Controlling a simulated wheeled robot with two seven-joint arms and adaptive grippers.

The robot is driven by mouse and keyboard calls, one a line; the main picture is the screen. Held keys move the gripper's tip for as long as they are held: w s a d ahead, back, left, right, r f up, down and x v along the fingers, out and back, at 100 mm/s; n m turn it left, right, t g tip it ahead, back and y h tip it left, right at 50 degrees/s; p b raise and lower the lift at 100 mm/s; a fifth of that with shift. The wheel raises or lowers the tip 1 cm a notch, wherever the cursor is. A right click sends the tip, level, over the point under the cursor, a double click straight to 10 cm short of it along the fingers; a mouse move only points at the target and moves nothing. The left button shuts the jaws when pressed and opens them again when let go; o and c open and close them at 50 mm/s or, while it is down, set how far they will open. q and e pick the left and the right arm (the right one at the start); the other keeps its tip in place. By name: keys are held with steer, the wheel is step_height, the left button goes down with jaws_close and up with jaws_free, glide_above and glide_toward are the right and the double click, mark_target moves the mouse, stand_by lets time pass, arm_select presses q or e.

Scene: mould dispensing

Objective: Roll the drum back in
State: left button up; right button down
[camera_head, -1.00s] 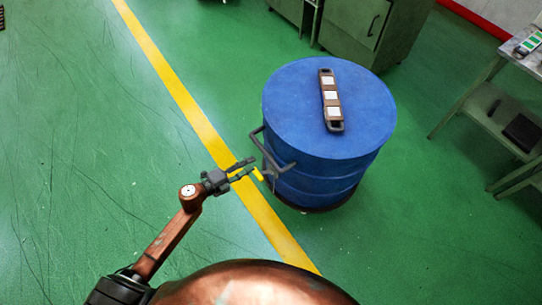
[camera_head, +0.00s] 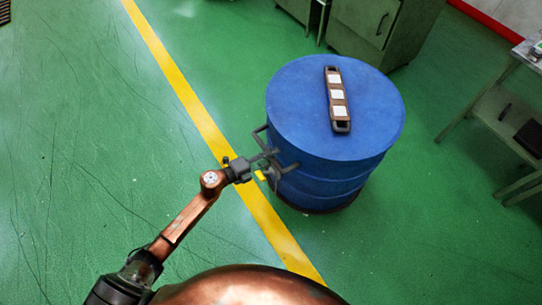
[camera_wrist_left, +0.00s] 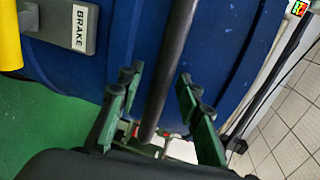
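The blue drum (camera_head: 335,150) stands upright on a dark round base, just right of the yellow floor line. A dark bar handle (camera_head: 281,152) sticks out from its left side. My left gripper (camera_head: 270,161) is at this handle. In the left wrist view its fingers (camera_wrist_left: 157,90) are spread, one on each side of the handle bar (camera_wrist_left: 170,65), with gaps visible. A grey plate marked BRAKE (camera_wrist_left: 66,22) and a yellow lever (camera_wrist_left: 8,35) sit beside the bar. My right gripper is not in view.
A brown mould with three white squares (camera_head: 338,97) lies on the drum's lid. Green cabinets (camera_head: 372,28) stand behind the drum. A metal bench (camera_head: 497,100) stands at the right. The green floor left of the yellow line (camera_head: 180,95) is clear.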

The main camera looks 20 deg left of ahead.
arm_select(q)
steer(key=shift+c, duration=0.6)
jaws_close()
